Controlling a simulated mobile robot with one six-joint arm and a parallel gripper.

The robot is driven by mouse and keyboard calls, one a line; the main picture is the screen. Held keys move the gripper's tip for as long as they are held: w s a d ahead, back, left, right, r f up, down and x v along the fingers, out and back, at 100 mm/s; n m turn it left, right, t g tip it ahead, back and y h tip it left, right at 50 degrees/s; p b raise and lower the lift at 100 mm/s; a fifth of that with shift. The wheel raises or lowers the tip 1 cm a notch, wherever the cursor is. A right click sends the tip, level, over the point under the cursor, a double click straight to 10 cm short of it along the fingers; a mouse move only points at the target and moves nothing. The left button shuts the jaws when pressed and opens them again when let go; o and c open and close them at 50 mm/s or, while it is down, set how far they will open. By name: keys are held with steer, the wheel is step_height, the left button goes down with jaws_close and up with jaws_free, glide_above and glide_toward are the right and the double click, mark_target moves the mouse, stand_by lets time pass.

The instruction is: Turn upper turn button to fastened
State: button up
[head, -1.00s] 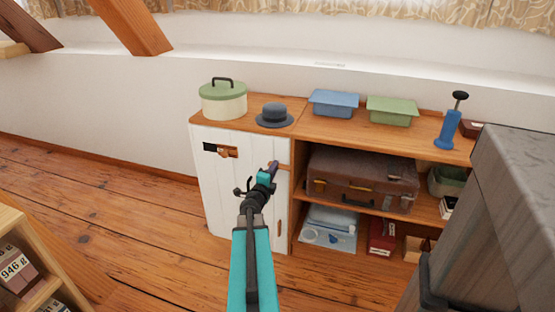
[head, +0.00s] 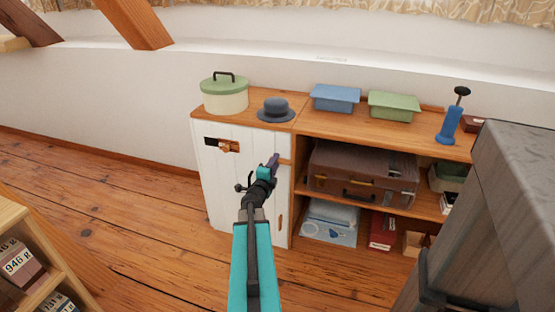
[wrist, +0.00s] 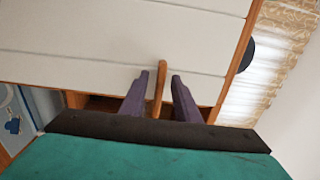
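The white plank door (head: 238,185) of the low wooden cabinet is closed or nearly so. The upper turn button (wrist: 160,88), a slim wooden bar, lies crosswise over the door's right edge, reaching from the white planks toward the wooden frame. My gripper (wrist: 161,85) has its two dark purple fingers on either side of the bar, with a gap showing at each side. In the head view my gripper (head: 273,161) is at the upper right of the door and largely hides the button. The lower turn button (head: 280,221) stands upright near the door edge.
A dark slot with a wooden latch (head: 223,146) is at the door's upper left. A pot (head: 225,100) and a grey hat (head: 276,114) stand on top. Open shelves with a brown suitcase (head: 350,185) are right of the door. A grey block (head: 510,190) stands at the right.

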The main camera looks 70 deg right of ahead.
steer(key=shift+s+a, duration=0.1)
steer(key=a+p, duration=0.3)
steer(key=a, duration=0.5)
steer(key=shift+s+a+r, duration=0.15)
steer(key=shift+s+a, duration=0.05)
steer(key=shift+a, duration=0.15)
steer(key=shift+s+a+p, duration=0.1)
steer(key=shift+a+p, duration=2.3)
steer(key=shift+p, duration=1.65)
